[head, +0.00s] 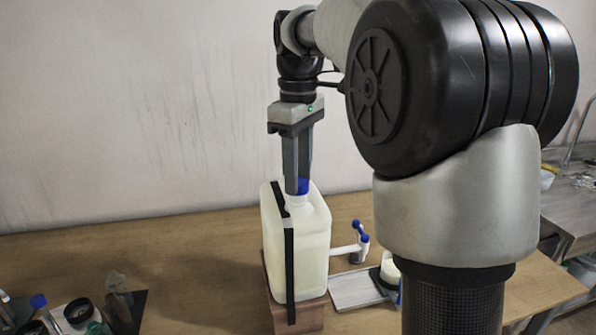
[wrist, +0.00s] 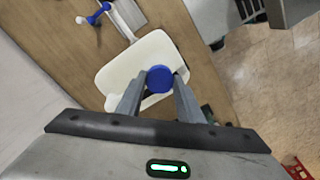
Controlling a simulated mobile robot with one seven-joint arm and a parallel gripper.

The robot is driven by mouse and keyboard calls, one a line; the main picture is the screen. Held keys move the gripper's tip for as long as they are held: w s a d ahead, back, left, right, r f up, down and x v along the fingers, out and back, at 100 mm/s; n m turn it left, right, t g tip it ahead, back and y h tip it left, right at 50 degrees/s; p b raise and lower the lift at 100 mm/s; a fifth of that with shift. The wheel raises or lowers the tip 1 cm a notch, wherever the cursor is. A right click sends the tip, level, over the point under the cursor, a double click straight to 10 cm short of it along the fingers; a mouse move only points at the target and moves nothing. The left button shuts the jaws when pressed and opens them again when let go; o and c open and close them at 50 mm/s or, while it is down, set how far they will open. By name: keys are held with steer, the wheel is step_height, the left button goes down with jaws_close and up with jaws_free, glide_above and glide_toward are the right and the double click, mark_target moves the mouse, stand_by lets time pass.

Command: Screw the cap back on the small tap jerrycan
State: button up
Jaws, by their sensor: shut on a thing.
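The small tap jerrycan (head: 309,245) is a whitish, see-through can with a black strap, standing on a wooden block on the table. Its white tap with blue handle (head: 361,241) sticks out to the right near the bottom. The blue cap (head: 304,186) is at the neck on top of the can. My gripper (head: 297,186) points straight down over the neck and is shut on the cap. In the wrist view the blue cap (wrist: 160,78) sits between the two fingertips, over the can's top (wrist: 120,70). The thread under the cap is hidden.
The wooden block (head: 296,314) bears the can. A grey tray (head: 352,290) and a white tub (head: 390,268) are to the right, partly behind my arm. Small items with a dark board (head: 128,311) lie at the front left.

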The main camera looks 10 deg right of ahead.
steer(key=shift+f, duration=0.75)
stand_by(1.5)
steer(key=shift+r+m+p, duration=0.15)
steer(key=shift+m+p, duration=0.3)
steer(key=shift+m, duration=0.45)
steer(key=m+p, duration=0.1)
steer(key=m, duration=0.3)
steer(key=shift+f, duration=0.2)
steer(key=shift+r+m+p, duration=0.1)
steer(key=shift+m+p, duration=0.55)
steer(key=shift+m, duration=0.45)
steer(key=m+p, duration=0.1)
steer(key=m, duration=0.2)
steer(key=shift+m, duration=0.3)
